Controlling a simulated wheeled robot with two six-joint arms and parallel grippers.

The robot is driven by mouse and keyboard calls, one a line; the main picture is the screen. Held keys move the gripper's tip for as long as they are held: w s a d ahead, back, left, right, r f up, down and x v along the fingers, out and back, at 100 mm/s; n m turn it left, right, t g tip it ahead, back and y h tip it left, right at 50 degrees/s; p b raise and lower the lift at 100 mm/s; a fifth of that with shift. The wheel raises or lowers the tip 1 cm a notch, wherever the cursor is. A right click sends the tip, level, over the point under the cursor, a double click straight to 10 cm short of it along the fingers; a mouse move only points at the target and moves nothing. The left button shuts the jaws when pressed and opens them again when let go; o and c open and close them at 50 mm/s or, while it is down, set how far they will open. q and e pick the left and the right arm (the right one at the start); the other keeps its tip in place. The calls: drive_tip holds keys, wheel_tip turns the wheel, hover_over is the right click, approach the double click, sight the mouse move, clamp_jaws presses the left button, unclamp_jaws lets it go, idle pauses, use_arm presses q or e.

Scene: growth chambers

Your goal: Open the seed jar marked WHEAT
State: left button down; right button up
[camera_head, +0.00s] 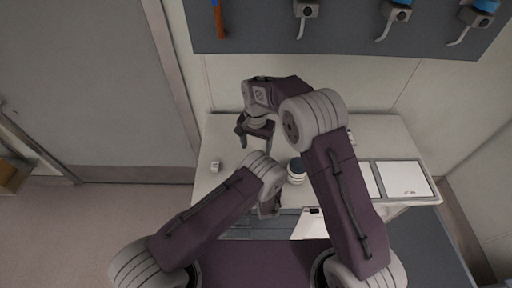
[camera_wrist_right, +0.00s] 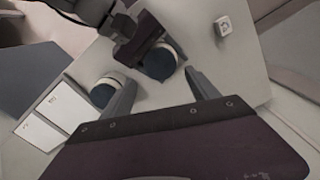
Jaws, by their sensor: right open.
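Two jars with dark blue lids show in the right wrist view: one (camera_wrist_right: 161,64) in the middle, partly covered by a dark arm part, and one (camera_wrist_right: 103,92) to its left. No label can be read, so I cannot tell which is WHEAT. One blue-lidded jar (camera_head: 296,172) shows in the head view, standing on the white table between my arms. My right gripper (camera_head: 255,138) is open above the table's left part, fingers apart and empty; its fingers (camera_wrist_right: 158,78) also show in the right wrist view. My left gripper (camera_head: 268,207) is low at the table's front, its jaws mostly hidden.
A small white block (camera_head: 215,167) sits at the table's (camera_head: 208,185) left; it also shows in the right wrist view (camera_wrist_right: 223,26). White panels (camera_head: 402,179) lie at the right. A grey tool board (camera_head: 345,30) hangs on the back wall. The table's left part is mostly clear.

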wheel_tip(320, 180, down, 8)
idle(0.5)
drive_tip(key=c, duration=1.3)
drive_tip(key=n, duration=0.6)
drive_tip(key=shift+n, duration=0.4)
drive_tip(key=n, duration=0.5)
drive_tip(key=shift+r, duration=0.1)
drive_tip(key=n, duration=0.4)
drive_tip(key=shift+n, duration=0.4)
